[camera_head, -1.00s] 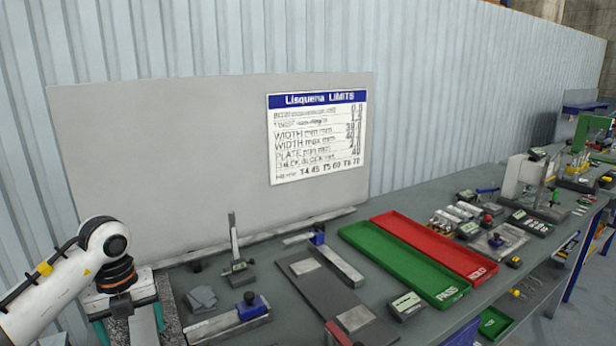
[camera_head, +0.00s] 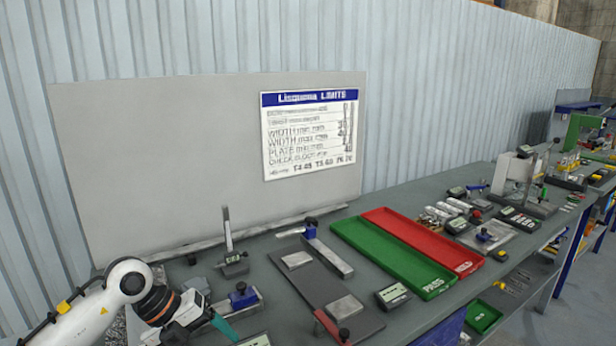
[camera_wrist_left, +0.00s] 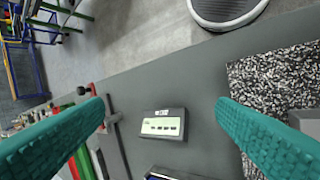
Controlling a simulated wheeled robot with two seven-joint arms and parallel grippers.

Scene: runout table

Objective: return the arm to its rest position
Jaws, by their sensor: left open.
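My left arm comes in from the lower left in the head view. Its left gripper (camera_head: 222,326) shows teal fingers over the front left of the grey bench, partly cut by the lower edge. In the left wrist view the two teal fingers of the gripper (camera_wrist_left: 161,108) are spread wide with nothing held between them. A small grey device with a pale display (camera_wrist_left: 162,125) lies on the bench below, seen in the gap between the fingers. My right gripper is not in view.
A green tray (camera_head: 390,256) and a red tray (camera_head: 422,240) lie mid-bench. A dark plate (camera_head: 318,290), a stand (camera_head: 232,258) and a blue-knobbed block (camera_head: 243,297) are near my arm. The bench edge and floor (camera_wrist_left: 140,40) show in the wrist view.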

